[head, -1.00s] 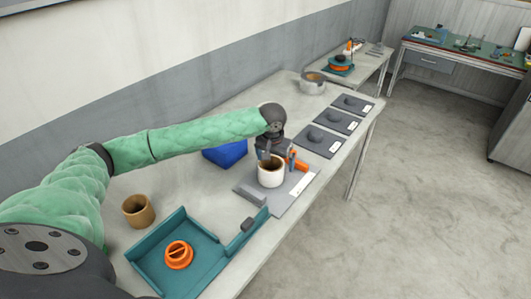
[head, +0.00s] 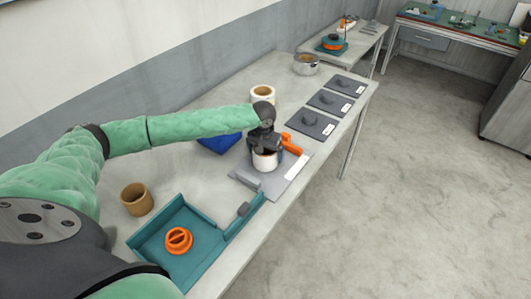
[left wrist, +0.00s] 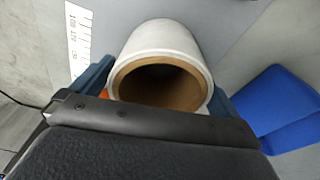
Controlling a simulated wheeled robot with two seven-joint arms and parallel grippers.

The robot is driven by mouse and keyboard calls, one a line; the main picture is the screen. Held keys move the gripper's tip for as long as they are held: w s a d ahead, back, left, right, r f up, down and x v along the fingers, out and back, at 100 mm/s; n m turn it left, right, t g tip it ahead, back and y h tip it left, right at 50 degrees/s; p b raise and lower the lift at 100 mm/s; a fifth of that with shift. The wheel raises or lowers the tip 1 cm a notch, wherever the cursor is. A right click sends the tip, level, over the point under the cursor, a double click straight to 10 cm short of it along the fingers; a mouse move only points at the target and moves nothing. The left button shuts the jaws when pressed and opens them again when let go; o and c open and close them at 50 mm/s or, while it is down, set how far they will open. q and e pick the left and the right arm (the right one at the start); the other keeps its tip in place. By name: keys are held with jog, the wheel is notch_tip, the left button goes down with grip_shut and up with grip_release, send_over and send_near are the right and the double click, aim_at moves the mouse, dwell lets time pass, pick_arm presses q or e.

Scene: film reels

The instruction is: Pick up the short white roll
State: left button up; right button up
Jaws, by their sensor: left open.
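A white roll (head: 265,162) with a brown core stands on a grey plate (head: 289,180) on the bench. My left gripper (head: 266,152) is over it and open, its fingers down around the roll's sides. In the left wrist view the same white roll (left wrist: 165,60) sits between the blue finger pads, its hollow brown core facing the camera. I cannot tell whether the pads touch it. A second white roll (head: 262,93) stands farther back, partly behind my left arm. My right gripper is not in view.
An orange part (head: 291,144) lies right beside the gripper. In front are a teal tray (head: 207,254) with an orange piece (head: 178,240) and a brown tube (head: 137,199). Dark mats (head: 311,123) with knobs and a metal ring (head: 306,65) lie farther back.

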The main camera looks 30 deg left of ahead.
pick_arm(q)
jog(key=shift+f, duration=0.4)
jog(key=c, duration=0.9)
jog(key=shift+r, duration=0.1)
